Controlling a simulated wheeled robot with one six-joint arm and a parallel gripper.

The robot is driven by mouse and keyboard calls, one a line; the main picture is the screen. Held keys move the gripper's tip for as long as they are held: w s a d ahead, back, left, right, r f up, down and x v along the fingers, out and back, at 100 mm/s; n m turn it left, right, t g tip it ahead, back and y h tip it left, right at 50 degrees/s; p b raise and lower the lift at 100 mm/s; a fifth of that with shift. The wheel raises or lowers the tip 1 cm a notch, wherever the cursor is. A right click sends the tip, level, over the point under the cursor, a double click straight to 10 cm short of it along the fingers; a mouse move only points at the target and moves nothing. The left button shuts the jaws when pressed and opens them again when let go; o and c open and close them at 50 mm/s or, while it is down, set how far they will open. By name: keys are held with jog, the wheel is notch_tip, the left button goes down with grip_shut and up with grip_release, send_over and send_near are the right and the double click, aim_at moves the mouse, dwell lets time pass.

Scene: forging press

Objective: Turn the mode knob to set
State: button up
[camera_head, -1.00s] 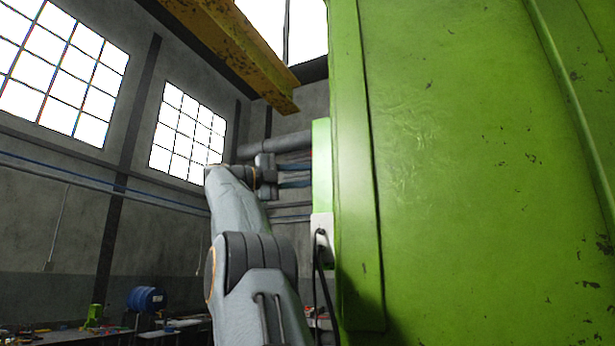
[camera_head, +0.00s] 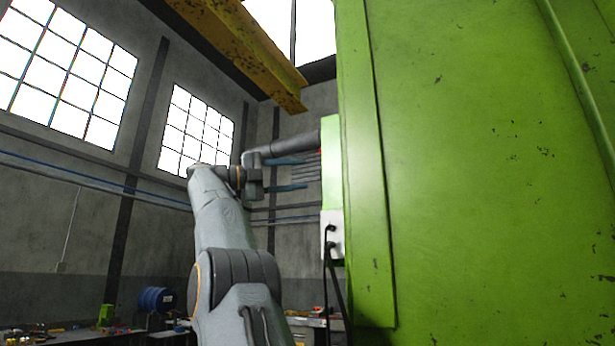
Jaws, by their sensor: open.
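The green press (camera_head: 480,170) fills the right side of the head view. A narrow green control box (camera_head: 332,165) stands out from its left edge and is seen nearly edge-on. The mode knob cannot be made out, as the box's face is turned away from me. A tiny bit of red shows at the box's left edge. My gripper (camera_head: 306,174) is left of the box with its two bluish fingers pointing at the box's face.
A white socket box (camera_head: 333,234) with black cables (camera_head: 337,285) hangs below the control box. A yellow beam (camera_head: 245,45) runs overhead. A workbench with a blue drum (camera_head: 157,299) stands far back left. The space left of my arm looks clear.

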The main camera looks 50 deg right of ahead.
jog(key=shift+w+a+f, duration=0.1)
jog(key=shift+w+a, duration=0.15)
jog(key=shift+a, duration=0.35)
jog(key=shift+s+b, duration=0.1)
jog(key=shift+b, duration=0.3)
jog(key=s+d+r+n+t+h+b, duration=0.1)
jog(key=s+d+n+t+h+b, duration=0.1)
jog(key=s+d+n+t+b, duration=0.2)
jog(key=d+n+t+b, duration=0.1)
jog(key=d+t, duration=0.1)
jog(key=t, duration=0.1)
jog(key=shift+s+d+h+b, duration=0.15)
jog(key=shift+d+h+b, duration=0.15)
jog(key=shift+h, duration=0.1)
